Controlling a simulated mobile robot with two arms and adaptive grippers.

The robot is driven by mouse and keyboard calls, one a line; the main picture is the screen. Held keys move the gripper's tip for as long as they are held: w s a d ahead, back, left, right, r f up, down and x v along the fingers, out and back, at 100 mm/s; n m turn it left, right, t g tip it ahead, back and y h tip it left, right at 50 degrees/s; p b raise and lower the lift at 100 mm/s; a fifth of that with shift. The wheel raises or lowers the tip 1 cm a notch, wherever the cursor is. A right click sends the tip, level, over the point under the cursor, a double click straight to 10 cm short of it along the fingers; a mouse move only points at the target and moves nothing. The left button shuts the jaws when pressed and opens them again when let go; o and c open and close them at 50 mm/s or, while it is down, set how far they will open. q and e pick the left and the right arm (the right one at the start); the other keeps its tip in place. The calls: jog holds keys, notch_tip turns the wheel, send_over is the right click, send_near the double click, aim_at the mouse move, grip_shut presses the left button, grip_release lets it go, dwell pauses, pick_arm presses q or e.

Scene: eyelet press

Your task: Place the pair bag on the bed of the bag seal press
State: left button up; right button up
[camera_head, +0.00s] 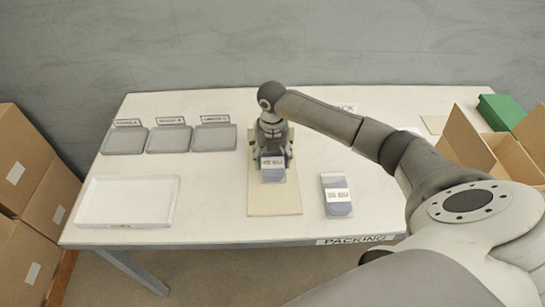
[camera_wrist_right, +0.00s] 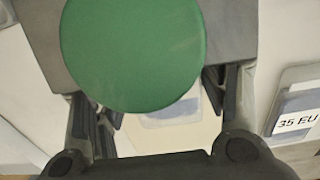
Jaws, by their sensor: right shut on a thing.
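The pair bag (camera_head: 272,174) is clear with a white label and a blue patch. It is at my right gripper (camera_head: 273,155), whose fingers are shut on it from both sides, over a pale board (camera_head: 273,203) at the table's middle. In the right wrist view, a large green disc (camera_wrist_right: 133,50) with grey parts behind it covers much of the space between the fingers; the bag (camera_wrist_right: 178,113) shows only partly below it. My arm hides most of the press in the head view. I cannot tell whether the bag touches the bed. My left gripper is out of view.
A second labelled bag (camera_head: 338,206) lies right of the board; the right wrist view reads "35 EU" on it. Three grey trays (camera_head: 168,150) and a white tray (camera_head: 125,216) are at left. An open carton (camera_head: 470,140) and a green box (camera_head: 501,112) are at right.

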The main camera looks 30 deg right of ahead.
aim_at(273, 160)
jog(key=shift+f, duration=0.2)
jog(key=o, duration=1.1)
jog(key=shift+r, duration=0.2)
notch_tip(273, 160, up, 12)
jog(key=shift+b, duration=0.7)
